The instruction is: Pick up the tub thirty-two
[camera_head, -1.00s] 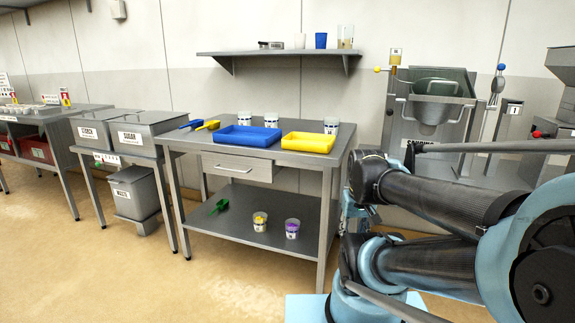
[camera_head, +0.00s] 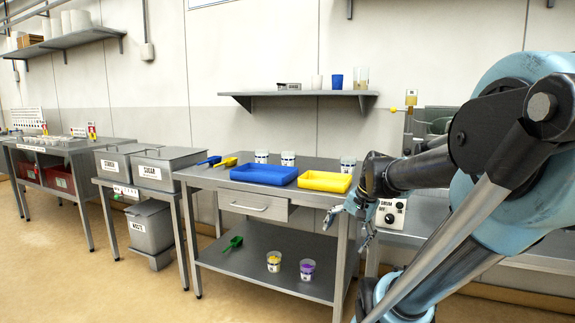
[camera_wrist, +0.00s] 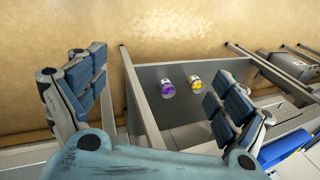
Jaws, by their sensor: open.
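Several small white labelled tubs are in view; their numbers are too small to read, so I cannot tell which is thirty-two. On the steel table's lower shelf stand a tub with yellow contents (camera_head: 274,262) and a tub with purple contents (camera_head: 307,269). In the wrist view these are the yellow tub (camera_wrist: 195,81) and the purple tub (camera_wrist: 168,89). On the table top stand a left tub (camera_head: 261,156), a middle tub (camera_head: 288,158) and a right tub (camera_head: 347,165). My gripper (camera_wrist: 160,70) is open and empty, above and apart from the lower-shelf tubs.
The steel table (camera_head: 210,174) carries a blue tray (camera_head: 264,175), a yellow tray (camera_head: 325,182) and scoops. A green scoop (camera_head: 233,243) lies on its lower shelf. Sugar bin (camera_head: 168,166) and starch bin (camera_head: 118,160) stand left. A wall shelf (camera_head: 300,95) hangs above. Floor in front is clear.

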